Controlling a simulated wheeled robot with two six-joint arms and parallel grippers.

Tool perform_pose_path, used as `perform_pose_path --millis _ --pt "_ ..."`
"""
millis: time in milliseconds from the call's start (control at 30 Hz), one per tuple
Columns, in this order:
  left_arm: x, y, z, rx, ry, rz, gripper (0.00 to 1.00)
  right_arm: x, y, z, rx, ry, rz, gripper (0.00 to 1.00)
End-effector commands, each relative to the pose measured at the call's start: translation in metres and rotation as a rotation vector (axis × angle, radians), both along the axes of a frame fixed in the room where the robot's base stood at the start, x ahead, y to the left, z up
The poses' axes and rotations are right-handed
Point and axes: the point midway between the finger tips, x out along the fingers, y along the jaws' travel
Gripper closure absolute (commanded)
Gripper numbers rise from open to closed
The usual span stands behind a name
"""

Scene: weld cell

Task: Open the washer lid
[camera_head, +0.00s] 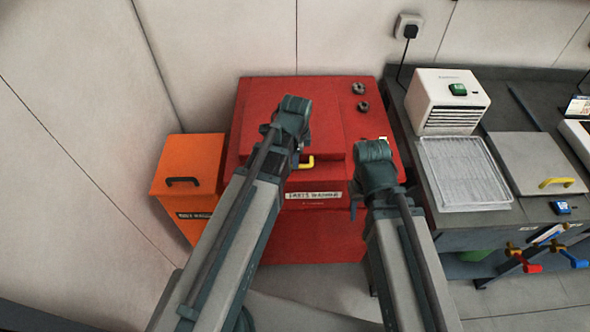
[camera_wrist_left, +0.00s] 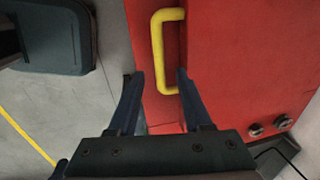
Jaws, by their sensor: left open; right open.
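The red parts washer (camera_head: 318,225) stands against the wall. Its red lid (camera_head: 325,125) lies closed on the left part of its top. A yellow handle (camera_head: 306,163) sits at the lid's front edge, partly hidden by my left arm. In the left wrist view my left gripper (camera_wrist_left: 160,74) is open and empty. The yellow handle (camera_wrist_left: 157,50) shows between and just beyond its fingertips; I cannot tell whether they touch it. My right gripper (camera_head: 354,208) is open, by the washer's front right, mostly hidden behind its own wrist.
An orange bin (camera_head: 188,162) with a dark handle stands left of the washer. At right, a dark bench (camera_head: 415,115) carries a white unit (camera_head: 448,98), a wire-mesh tray (camera_head: 463,172) and a grey lid with a yellow handle (camera_head: 557,182). Two dark knobs (camera_head: 359,88) sit on the washer's top right.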

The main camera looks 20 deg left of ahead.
Motion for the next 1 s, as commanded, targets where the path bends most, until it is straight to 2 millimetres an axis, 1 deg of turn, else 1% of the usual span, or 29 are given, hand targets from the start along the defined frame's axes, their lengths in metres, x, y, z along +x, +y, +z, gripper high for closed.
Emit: perform_pose_path --millis 33,100,233,367,633,667,700,767,900,933,1000 --pt "0.002 0.001 -0.015 0.000 0.000 0.000 0.50 0.000 0.000 -0.015 0.000 0.000 0.000 0.51" --pt "0.004 0.001 -0.025 0.000 0.000 0.000 0.50 0.000 0.000 -0.025 0.000 0.000 0.000 0.51" --pt "0.006 0.002 -0.037 0.000 0.000 0.000 0.50 0.000 0.000 -0.037 0.000 0.000 0.000 0.51" --pt "0.007 0.002 -0.042 0.000 0.000 0.000 0.50 0.000 0.000 -0.042 0.000 0.000 0.000 0.51" --pt "0.007 0.002 -0.041 0.000 0.000 0.000 0.50 0.000 0.000 -0.041 0.000 0.000 0.000 0.51" --pt "0.007 0.002 -0.041 0.000 0.000 0.001 0.54 0.000 0.000 -0.041 0.000 0.000 0.000 0.51" --pt "0.007 0.002 -0.041 0.000 0.000 0.001 0.61 0.000 0.000 -0.041 0.000 0.000 0.000 0.51" --pt "0.007 0.002 -0.041 0.000 0.000 0.001 0.72 0.000 0.000 -0.041 0.000 0.000 0.000 0.51" --pt "0.007 0.002 -0.041 0.000 0.000 0.001 0.97 0.000 0.000 -0.041 0.000 0.000 0.000 0.51" --pt "0.007 0.002 -0.041 0.000 0.000 0.001 1.00 0.000 0.000 -0.041 0.000 0.000 0.000 0.51" --pt "0.007 0.002 -0.041 0.000 0.000 0.001 1.00 0.000 0.000 -0.041 0.000 0.000 0.000 0.51"
